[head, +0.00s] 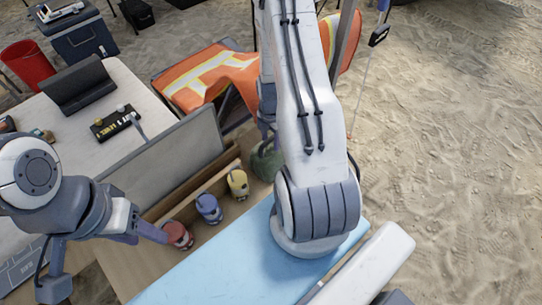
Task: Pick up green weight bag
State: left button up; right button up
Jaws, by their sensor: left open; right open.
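The green weight bag (265,161) sits at the far end of a wooden trough (206,182). Its right side is hidden behind my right arm. My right gripper (267,130) is open and mostly hidden behind that arm; the part that shows is just above the green bag. I cannot tell whether it touches the bag.
Yellow (238,184), blue (208,208) and red (177,235) bags stand in a row nearer than the green one. A grey panel (175,155) rises behind the trough. A light blue surface (225,275) lies in front. An orange vest (212,78) hangs beyond.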

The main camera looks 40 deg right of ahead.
jog(key=shift+c, duration=0.4)
grip_shut()
jog(key=shift+w+r, duration=0.1)
jog(key=shift+r, duration=0.05)
dwell(0.8)
